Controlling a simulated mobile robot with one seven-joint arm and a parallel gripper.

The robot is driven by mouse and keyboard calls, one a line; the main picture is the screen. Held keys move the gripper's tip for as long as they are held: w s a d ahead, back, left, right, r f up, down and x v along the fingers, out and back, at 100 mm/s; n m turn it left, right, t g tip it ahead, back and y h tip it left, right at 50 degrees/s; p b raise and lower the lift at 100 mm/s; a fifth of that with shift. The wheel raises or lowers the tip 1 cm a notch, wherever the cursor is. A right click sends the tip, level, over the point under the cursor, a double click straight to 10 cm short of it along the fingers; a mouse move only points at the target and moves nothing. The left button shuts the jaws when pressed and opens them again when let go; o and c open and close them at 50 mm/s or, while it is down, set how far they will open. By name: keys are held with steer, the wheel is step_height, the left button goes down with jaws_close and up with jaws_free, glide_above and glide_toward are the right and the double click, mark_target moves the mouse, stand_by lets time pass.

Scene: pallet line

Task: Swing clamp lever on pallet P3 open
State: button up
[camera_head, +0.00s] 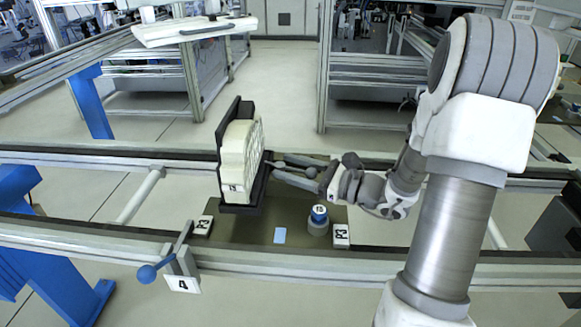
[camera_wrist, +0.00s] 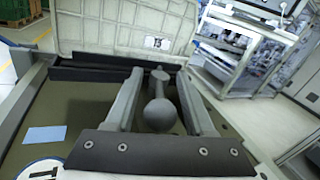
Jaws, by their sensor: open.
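The clamp lever (camera_wrist: 157,112) is a dark grey bar with a round ball knob. In the wrist view it lies between the two fingers of my gripper (camera_wrist: 160,74), with a narrow gap on each side. My gripper is open. In the head view my gripper (camera_head: 272,168) reaches from the right to the dark upright fixture holding a cream panel (camera_head: 240,155). The lever's knob (camera_head: 311,172) shows between the fingers there. The fixture stands on the dark green pallet (camera_head: 260,229), which carries a P3 tag (camera_head: 341,233). The lever's pivot end is partly unclear.
A blue-topped round puck (camera_head: 319,214) and a light blue card (camera_head: 280,235) are on the pallet. Conveyor rails run along its front (camera_head: 340,262) and back. A blue-knobbed lever (camera_head: 147,273) stands at the front rail by a tag marked 4 (camera_head: 183,284).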

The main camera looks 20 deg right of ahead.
steer(key=shift+o, duration=0.3)
steer(key=p+v, duration=0.1)
steer(key=v, duration=1.6)
steer(key=shift+s+d, duration=0.15)
steer(key=shift+d, duration=0.05)
